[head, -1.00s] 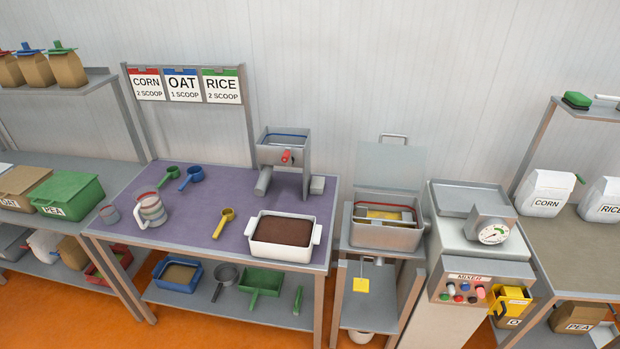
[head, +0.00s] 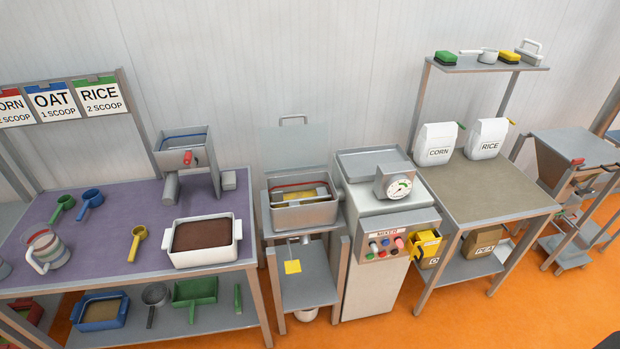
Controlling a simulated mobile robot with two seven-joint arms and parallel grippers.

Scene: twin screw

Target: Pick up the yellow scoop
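The yellow scoop (head: 138,243) lies on the purple top of the table (head: 110,265) at the left of the head view. Its round cup points away and its handle points toward the front edge. It lies between the striped jug (head: 45,250) and a white tray (head: 202,263) with dark brown contents. Neither of my grippers is in view.
A green scoop (head: 62,208) and a blue scoop (head: 91,198) lie farther back on the same table. A metal grinder-like machine (head: 187,160) stands behind the white tray. The mixer (head: 375,275) stands to the right. Orange floor (head: 400,325) is open in front.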

